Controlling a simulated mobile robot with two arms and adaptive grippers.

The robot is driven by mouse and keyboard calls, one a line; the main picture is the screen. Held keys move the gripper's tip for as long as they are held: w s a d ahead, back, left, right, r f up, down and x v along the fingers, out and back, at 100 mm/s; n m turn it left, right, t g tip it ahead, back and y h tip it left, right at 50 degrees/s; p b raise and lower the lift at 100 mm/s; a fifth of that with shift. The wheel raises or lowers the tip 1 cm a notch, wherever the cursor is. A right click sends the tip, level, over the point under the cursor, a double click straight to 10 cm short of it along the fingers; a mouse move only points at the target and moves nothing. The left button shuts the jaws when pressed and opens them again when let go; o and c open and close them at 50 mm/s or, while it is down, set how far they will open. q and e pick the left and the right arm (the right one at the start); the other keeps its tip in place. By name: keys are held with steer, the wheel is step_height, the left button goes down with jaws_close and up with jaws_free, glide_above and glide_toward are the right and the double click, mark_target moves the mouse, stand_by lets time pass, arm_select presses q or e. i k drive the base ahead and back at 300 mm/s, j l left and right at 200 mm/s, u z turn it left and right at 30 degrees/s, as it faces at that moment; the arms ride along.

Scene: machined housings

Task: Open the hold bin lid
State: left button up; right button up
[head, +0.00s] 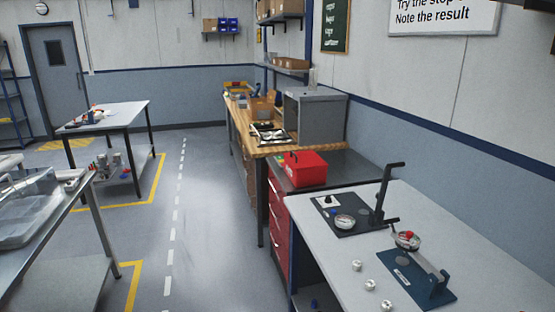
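A red box (305,169) stands on the dark top of the red drawer cabinet, beyond the light grey bench. It has a small dark handle and looks closed on top. It may be the hold bin, but I cannot read a label. A clear, covered container (30,205) sits on the steel table at the left edge, partly cut off by the frame. I cannot tell whether either is the hold bin. Neither of my grippers is in view.
The light grey bench (330,265) at lower right bears a black gauge stand (352,219), a blue fixture (416,278) and several small metal parts. A wooden bench (238,122) and grey cabinet (314,115) stand beyond. The central aisle (205,210) is clear.

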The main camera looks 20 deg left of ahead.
mark_target(305, 160)
steer(key=i+j, duration=0.25)
steer(key=j, duration=0.15)
steer(key=i+j, duration=0.2)
steer(key=j, duration=0.2)
steer(key=i+j, duration=0.25)
steer(key=j, duration=0.15)
steer(key=i+j+z, duration=0.15)
steer(key=z, duration=0.55)
